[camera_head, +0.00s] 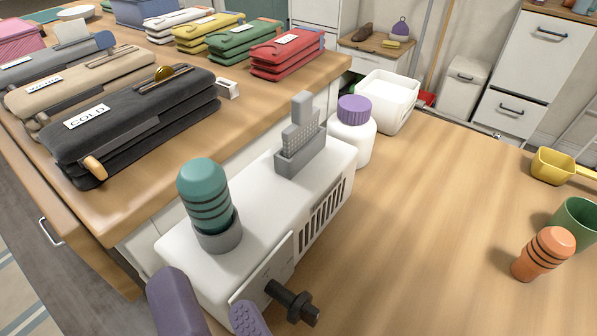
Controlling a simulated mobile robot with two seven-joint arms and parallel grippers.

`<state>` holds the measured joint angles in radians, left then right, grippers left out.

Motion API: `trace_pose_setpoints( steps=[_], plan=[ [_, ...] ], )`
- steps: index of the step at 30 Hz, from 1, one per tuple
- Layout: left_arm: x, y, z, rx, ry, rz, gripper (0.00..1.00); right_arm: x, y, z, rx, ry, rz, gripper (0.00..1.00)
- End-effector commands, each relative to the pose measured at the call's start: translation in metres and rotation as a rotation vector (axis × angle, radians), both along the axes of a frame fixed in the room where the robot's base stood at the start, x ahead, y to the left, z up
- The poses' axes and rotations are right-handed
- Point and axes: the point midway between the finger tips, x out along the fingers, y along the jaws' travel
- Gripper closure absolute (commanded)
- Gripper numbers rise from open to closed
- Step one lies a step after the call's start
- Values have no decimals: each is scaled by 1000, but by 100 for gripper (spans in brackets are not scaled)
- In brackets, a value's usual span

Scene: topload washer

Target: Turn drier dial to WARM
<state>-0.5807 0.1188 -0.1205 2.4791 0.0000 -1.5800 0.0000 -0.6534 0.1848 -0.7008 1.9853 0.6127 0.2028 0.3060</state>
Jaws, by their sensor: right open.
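No dial marked WARM can be made out. A black knob (292,303) sticks out of the near side of a white vented box (190,252) on the wooden counter. Dark pouches lie on the left, one with a COLD label (86,116). The label on the tan pouch (75,84) behind it is hard to read. My right gripper (209,290) seems to be the two purple pieces at the bottom edge. They stand apart with nothing seen held between them, left of the knob. Much of it is cut off. My left gripper is not in view.
The box carries a teal ribbed piece (205,191) and an upright grey piece (300,141). A purple-capped white bottle (352,140) stands behind it. An orange ribbed piece (543,254) and green cup (577,223) are at right. The counter between is clear.

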Motion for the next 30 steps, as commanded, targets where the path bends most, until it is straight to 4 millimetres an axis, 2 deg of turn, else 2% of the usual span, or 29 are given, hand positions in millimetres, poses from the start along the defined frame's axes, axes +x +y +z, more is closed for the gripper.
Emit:
trace_pose_setpoints(
  steps=[1,3,6,9,13,16,30],
  plan=[
    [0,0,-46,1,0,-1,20,-6,-3,-45,75,14,-55,29],
    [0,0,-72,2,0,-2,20,-12,-12,-70,178,31,-147,29],
    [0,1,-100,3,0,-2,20,-23,-27,-100,284,54,-265,29],
    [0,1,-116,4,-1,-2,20,-31,-40,-119,346,68,-353,29],
    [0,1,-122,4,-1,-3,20,-36,-49,-128,381,74,-413,29],
    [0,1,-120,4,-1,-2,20,-30,-50,-126,389,73,-425,29],
    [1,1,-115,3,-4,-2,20,50,-38,-125,386,69,-424,29]
  ],
)
